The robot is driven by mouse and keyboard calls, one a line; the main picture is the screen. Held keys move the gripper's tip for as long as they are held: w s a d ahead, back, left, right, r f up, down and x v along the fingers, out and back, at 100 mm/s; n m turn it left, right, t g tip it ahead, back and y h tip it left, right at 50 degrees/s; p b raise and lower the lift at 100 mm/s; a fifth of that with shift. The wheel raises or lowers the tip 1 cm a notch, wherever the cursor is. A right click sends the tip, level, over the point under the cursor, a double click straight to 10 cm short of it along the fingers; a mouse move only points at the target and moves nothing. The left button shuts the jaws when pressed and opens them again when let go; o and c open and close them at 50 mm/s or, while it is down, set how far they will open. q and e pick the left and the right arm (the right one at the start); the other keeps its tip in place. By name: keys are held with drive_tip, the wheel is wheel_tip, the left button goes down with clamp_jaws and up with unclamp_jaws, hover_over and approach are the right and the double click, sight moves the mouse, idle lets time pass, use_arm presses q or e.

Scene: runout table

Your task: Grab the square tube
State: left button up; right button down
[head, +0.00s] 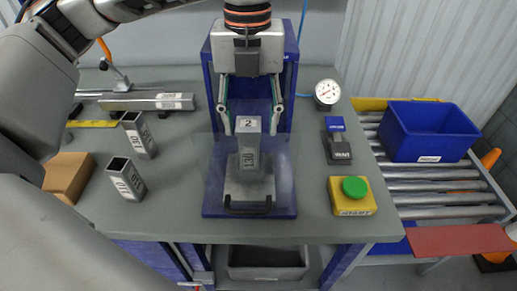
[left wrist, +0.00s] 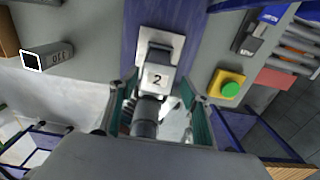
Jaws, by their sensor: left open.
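Two grey hollow square tubes stand upright on the left of the table, a rear tube (head: 139,136) and a front tube (head: 126,181). A similar hollow tube shows at the left of the left wrist view (left wrist: 48,56). A grey square post (head: 249,158) with a "2" on its top stands in the blue-framed station; its top also shows in the left wrist view (left wrist: 156,79). My left gripper (head: 251,117) is open and points down, its fingers apart on either side of the post's top in the head view. I cannot tell whether they touch it. My right gripper is not in view.
The station's blue base (head: 220,211) has clear panels around the post. A green button on a yellow box (head: 352,196), a dark block (head: 338,148) and a dial gauge (head: 327,93) are to the right. A blue bin (head: 429,133) sits on rollers. A brown box (head: 69,176) is far left.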

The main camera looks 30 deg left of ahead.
use_arm(q)
drive_tip(key=shift+w+f, duration=0.2)
drive_tip(key=shift+f, duration=0.65)
drive_tip(key=shift+s+f, duration=0.2)
drive_tip(key=shift+f, duration=0.55)
drive_tip(key=f, duration=0.5)
drive_tip(key=shift+a, duration=0.25)
drive_tip(key=c, duration=1.3)
